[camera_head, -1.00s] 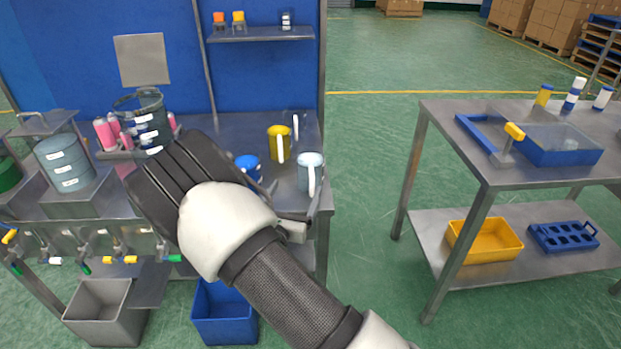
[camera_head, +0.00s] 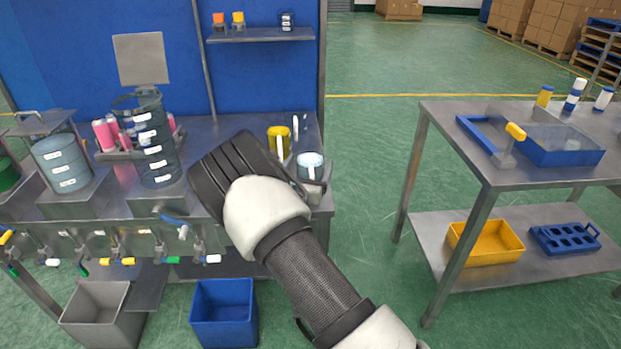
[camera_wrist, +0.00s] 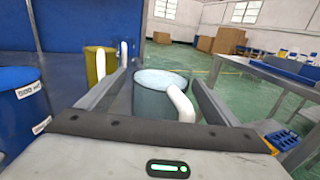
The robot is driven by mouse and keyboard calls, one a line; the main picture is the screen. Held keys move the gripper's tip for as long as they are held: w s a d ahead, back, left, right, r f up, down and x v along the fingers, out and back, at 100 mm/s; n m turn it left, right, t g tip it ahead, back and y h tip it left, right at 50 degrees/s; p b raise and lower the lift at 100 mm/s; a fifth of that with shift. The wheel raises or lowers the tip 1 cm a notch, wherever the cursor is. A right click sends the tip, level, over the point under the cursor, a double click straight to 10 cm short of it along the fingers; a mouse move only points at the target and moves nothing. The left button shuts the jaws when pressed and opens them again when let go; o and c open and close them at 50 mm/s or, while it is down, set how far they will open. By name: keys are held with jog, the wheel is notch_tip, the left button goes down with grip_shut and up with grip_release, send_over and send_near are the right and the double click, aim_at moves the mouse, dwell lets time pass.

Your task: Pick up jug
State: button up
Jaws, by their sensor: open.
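A pale grey-blue jug (camera_head: 310,165) with a white handle stands at the right end of the steel bench; my arm partly hides it. In the wrist view the jug (camera_wrist: 158,98) lies between the two fingers of my gripper (camera_wrist: 160,84), with its handle towards the right finger. My gripper (camera_head: 309,186) is open, and I cannot tell whether either finger touches the jug. A yellow jug (camera_head: 278,140) with a white handle stands just behind it, and also shows in the wrist view (camera_wrist: 98,65).
A blue labelled container (camera_wrist: 20,103) is close on the left in the wrist view. Dark stacked cans (camera_head: 157,150) and pink cans (camera_head: 105,135) stand farther left on the bench. A separate steel table (camera_head: 450,115) is to the right, across open floor.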

jog(key=c, duration=1.6)
jog(key=shift+r, duration=0.15)
jog(key=shift+c, duration=0.2)
jog(key=shift+w+r, duration=0.1)
notch_tip(320, 180, up, 10)
jog(key=p, duration=0.1)
jog(key=shift+p, duration=0.35)
